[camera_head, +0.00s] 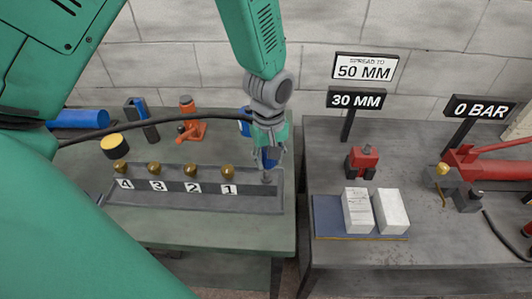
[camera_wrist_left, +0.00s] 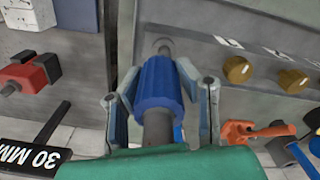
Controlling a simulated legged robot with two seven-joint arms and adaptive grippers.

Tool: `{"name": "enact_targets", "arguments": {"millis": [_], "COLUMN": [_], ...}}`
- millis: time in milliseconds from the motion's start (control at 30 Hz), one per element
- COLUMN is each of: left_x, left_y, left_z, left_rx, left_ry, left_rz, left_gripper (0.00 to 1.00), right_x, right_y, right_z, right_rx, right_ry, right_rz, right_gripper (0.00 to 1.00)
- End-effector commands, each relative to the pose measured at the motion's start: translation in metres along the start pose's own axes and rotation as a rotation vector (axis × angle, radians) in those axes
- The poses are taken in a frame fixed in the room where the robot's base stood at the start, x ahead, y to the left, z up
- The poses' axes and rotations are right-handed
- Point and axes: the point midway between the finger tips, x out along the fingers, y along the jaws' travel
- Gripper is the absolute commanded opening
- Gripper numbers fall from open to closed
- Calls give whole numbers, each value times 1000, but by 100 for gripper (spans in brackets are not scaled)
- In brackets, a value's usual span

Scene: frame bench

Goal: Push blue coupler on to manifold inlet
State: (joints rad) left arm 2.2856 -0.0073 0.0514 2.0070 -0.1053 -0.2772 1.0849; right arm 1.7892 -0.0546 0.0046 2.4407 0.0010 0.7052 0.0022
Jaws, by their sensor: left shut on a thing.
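The manifold (camera_head: 150,201) is a long grey block on the left bench, with brass knobs above labels 4, 3, 2 and 1. Its inlet (camera_head: 266,179) is a small grey stub at the right end, right of label 1. The inlet also shows in the left wrist view (camera_wrist_left: 165,47). My left gripper (camera_head: 268,150) points down over this end, shut on the blue coupler (camera_wrist_left: 158,84). The coupler's front end lines up closely with the stub; I cannot tell if they touch. A grey shaft runs behind the coupler. My right gripper is not in view.
A dark hose (camera_head: 95,133) crosses behind the manifold. Past a gap, the right bench (camera_head: 400,257) holds white blocks, red tools and signs.

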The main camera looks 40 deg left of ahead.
Motion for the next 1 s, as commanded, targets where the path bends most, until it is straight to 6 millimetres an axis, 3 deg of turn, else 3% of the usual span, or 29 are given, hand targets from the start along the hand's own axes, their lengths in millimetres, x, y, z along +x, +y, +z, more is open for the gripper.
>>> {"name": "enact_targets", "arguments": {"millis": [367, 1000], "left_x": [7, 5], "left_y": [-4, 2], "left_z": [-6, 4], "left_rx": [-2, 1], "left_ry": [-5, 3], "left_rz": [6, 0], "left_gripper": [0, 0], "right_x": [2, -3], "right_y": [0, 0], "right_z": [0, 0], "right_rx": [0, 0], "right_ry": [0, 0], "right_rz": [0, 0], "right_gripper": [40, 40]}}
